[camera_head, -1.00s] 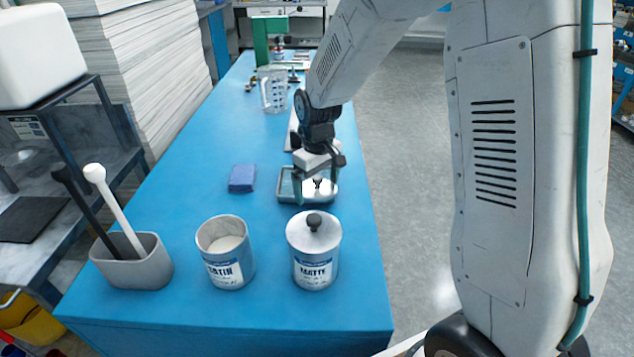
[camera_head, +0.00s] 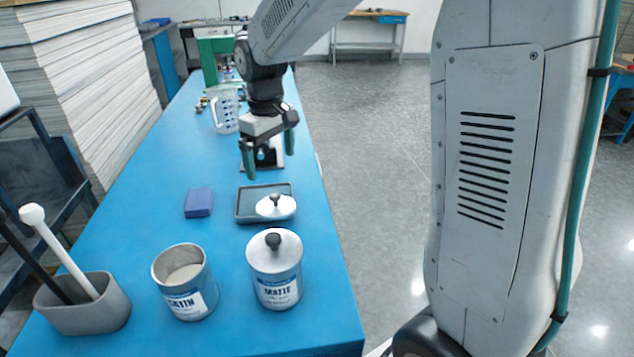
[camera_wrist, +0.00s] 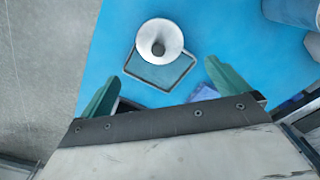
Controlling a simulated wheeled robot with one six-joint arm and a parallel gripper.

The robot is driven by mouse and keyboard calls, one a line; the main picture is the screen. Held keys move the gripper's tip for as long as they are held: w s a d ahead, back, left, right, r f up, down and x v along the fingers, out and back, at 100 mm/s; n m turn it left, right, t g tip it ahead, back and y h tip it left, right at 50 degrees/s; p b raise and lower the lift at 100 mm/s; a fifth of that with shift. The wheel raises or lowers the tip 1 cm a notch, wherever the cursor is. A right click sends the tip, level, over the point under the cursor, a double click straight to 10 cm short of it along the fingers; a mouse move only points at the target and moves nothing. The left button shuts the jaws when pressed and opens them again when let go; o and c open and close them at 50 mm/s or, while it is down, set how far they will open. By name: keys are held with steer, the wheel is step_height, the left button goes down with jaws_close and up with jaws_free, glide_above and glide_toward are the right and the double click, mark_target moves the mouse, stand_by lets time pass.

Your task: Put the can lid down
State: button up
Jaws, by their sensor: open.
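The can lid (camera_head: 275,206), a pale metal disc with a dark knob, lies on the grey tray (camera_head: 246,205) on the blue table. In the wrist view the lid (camera_wrist: 152,36) covers one end of the tray (camera_wrist: 165,83), knob up, and seems to overlap its rim. My gripper (camera_head: 270,158) is open and empty, above and beyond the tray in the head view. In the wrist view its teal fingers (camera_wrist: 168,80) are spread, with the lid apart from them. The open SATIN can (camera_head: 184,281) stands uncovered. The MATTE can (camera_head: 275,271) has its own lid on.
A blue sponge-like block (camera_head: 198,202) lies left of the tray. A grey holder (camera_head: 95,318) with a white and a black stick stands front left. A clear measuring jug (camera_head: 225,110) stands farther back. The middle left of the table is clear.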

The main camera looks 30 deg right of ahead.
steer(key=s+d+r+m, duration=0.1)
steer(key=s+r, duration=0.3)
steer(key=s, duration=0.3)
steer(key=s+d+r+m, duration=0.1)
steer(key=s+r, duration=0.2)
steer(key=s, duration=0.5)
steer(key=s+f+m+t, duration=0.1)
steer(key=s+m, duration=0.1)
steer(key=s, duration=1.3)
steer(key=shift+d, duration=0.45)
